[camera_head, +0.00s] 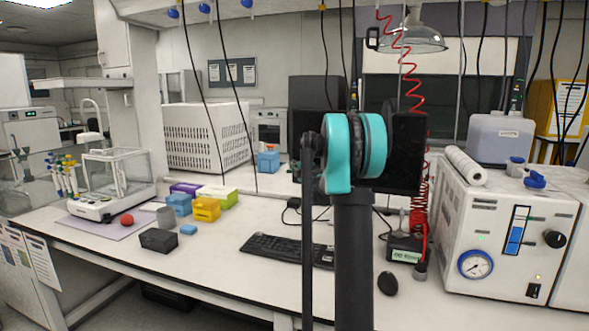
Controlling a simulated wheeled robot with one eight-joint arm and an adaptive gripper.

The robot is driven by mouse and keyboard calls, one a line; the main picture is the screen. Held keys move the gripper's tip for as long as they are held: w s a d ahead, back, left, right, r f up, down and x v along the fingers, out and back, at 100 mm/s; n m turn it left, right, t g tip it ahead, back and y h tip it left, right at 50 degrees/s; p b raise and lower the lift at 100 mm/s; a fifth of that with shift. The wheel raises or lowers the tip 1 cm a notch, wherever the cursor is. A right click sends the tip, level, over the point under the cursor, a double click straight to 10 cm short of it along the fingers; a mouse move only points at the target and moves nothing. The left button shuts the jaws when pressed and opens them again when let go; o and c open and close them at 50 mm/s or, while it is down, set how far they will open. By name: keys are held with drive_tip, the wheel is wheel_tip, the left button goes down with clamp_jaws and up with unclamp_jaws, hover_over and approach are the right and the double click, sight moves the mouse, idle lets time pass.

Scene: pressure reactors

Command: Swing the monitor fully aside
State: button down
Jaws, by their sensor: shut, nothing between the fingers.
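A dark panel, which looks like the monitor (308,92), stands at the back of the white bench, behind the keyboard. My own arm, with its teal joint and dark column, stands in front of it and hides its middle and right part. A black block (408,150) shows just right of the teal joint; I cannot tell whether it is part of the monitor or of my arm. My gripper is not in view, so its place relative to the monitor cannot be seen.
A keyboard (280,249) and a mouse (388,283) lie on the bench (215,262). A white reactor unit with a gauge (476,264) stands at right. Red coiled tubing (418,205) and black cables hang down. Coloured boxes (206,209) and a balance (115,180) stand left.

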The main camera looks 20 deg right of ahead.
drive_tip(key=shift+w+d, duration=0.65)
drive_tip(key=shift+w, duration=0.25)
drive_tip(key=w+d+m+g+h, duration=0.2)
drive_tip(key=w+d+m+h, duration=0.3)
drive_tip(key=w, duration=0.4)
drive_tip(key=w+d+m+g+h, duration=0.2)
drive_tip(key=w+d+m+h, duration=0.3)
drive_tip(key=w+d+h, duration=0.3)
drive_tip(key=shift+w+h, duration=0.8)
drive_tip(key=shift+w, duration=0.3)
drive_tip(key=shift+d, duration=0.2)
drive_tip(key=shift+a, duration=0.1)
